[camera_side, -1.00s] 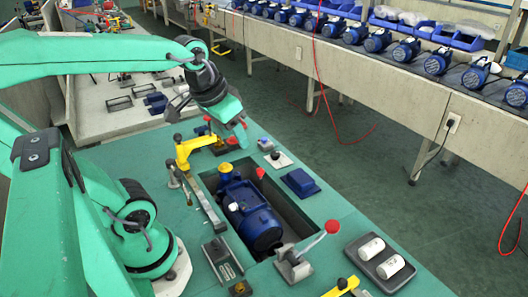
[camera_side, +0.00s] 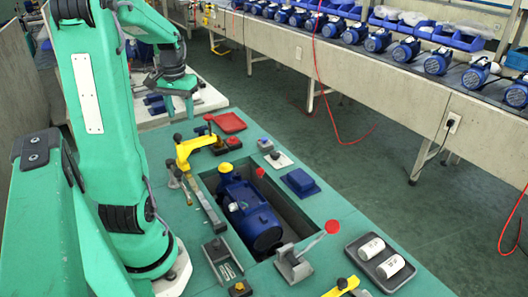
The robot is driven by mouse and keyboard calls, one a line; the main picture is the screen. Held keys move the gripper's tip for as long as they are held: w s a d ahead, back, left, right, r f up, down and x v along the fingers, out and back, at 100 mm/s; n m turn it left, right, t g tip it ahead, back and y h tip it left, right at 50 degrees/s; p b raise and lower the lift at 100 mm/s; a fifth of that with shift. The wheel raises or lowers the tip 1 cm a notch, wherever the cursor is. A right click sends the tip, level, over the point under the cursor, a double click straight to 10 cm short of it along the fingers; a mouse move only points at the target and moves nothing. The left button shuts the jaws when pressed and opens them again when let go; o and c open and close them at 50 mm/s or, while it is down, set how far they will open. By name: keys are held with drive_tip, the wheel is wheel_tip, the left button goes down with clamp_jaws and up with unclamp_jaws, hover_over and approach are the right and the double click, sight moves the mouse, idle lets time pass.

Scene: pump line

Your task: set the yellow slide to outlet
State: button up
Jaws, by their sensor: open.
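My gripper (camera_side: 178,108) points down beyond the far left corner of the green bench, open, with nothing seen between its fingers. Several yellow parts are in view, and I cannot tell surely which is the slide. A yellow bracket (camera_side: 195,146) with a black knob stands at the far left of the pump recess. A small block with a yellow-and-black top (camera_side: 240,289) sits at the near end of a grey slotted plate (camera_side: 221,257). A yellow lever (camera_side: 340,288) is partly cut off at the bottom edge. No outlet marking is readable. My gripper is apart from all of these.
A blue pump (camera_side: 249,214) lies in the recess. A clamp with a red knob (camera_side: 296,262) stands at its near end. A grey tray (camera_side: 358,262) holds two white cylinders. A red tray (camera_side: 230,122) and a blue block (camera_side: 299,183) lie on the bench.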

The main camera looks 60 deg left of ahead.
sight(177, 134)
drive_tip(key=shift+s+a+f+n, duration=0.15)
drive_tip(key=shift+s+a+f, duration=0.1)
drive_tip(key=shift+s+a, duration=0.25)
drive_tip(key=shift+s+a+f+n, duration=0.15)
drive_tip(key=shift+s+a+f, duration=0.15)
drive_tip(key=shift+a, duration=0.3)
drive_tip(key=shift+f, duration=0.1)
drive_tip(key=shift+f, duration=3.75)
drive_tip(key=shift+d, duration=0.15)
clamp_jaws()
